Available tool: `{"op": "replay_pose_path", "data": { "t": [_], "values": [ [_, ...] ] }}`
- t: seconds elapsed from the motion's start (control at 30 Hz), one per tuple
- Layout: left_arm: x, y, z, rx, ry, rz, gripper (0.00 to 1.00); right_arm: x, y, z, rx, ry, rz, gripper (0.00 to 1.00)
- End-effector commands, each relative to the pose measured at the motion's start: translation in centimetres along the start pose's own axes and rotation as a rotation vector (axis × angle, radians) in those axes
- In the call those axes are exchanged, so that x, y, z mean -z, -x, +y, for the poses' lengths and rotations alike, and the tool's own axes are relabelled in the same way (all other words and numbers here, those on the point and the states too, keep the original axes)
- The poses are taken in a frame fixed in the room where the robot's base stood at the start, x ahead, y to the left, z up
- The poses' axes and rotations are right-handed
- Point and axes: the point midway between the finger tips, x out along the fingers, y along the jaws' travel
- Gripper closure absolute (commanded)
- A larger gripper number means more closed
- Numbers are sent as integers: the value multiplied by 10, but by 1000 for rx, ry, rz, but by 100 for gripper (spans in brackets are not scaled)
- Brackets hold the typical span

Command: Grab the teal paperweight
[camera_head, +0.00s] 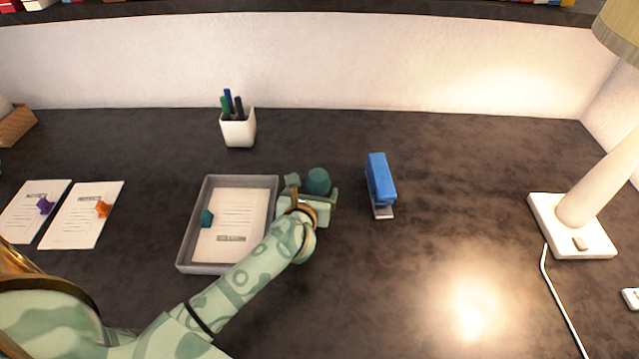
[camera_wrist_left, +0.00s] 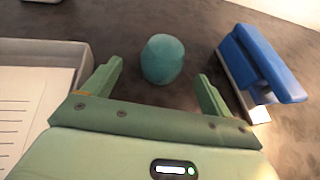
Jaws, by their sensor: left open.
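The teal paperweight (camera_head: 318,181) is a small rounded lump standing on the dark desk, between the grey tray and the blue stapler. My left gripper (camera_head: 314,190) is open and low over the desk right in front of it. My right gripper is not in view.
A grey tray (camera_head: 183,252) with a paper and a teal pushpin-shaped piece (camera_head: 207,217) lies left of the gripper. The blue stapler (camera_head: 381,180) stands to the right. A white pen cup (camera_head: 239,129) is behind. A lamp (camera_head: 570,228) stands far right.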

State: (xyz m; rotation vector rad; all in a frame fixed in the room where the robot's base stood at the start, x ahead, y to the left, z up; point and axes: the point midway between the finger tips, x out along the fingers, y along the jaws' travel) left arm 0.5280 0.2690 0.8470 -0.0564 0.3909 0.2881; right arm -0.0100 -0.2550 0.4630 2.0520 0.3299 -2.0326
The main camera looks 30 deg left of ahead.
Motion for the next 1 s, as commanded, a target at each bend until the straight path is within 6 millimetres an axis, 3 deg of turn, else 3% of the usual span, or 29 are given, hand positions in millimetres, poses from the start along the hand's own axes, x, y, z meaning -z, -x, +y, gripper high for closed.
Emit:
{"op": "replay_pose_path", "data": {
  "t": [0.17, 0.47, 0.73, 0.77, 0.97, 1.0],
  "values": [
    [1, -15, 0, -1, 0, 1, 15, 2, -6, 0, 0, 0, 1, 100],
    [1, -60, -4, -1, 0, 2, 15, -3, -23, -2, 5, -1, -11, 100],
    [-2, -64, -4, 0, 1, 1, 15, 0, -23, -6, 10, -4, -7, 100],
    [-2, -64, -4, 0, 1, 0, 18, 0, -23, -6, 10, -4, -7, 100],
    [-2, -64, -4, 0, 1, 1, 74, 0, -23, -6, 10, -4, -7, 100],
    [-3, -64, -4, 1, 1, -2, 76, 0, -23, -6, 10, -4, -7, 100]
  ]
}}
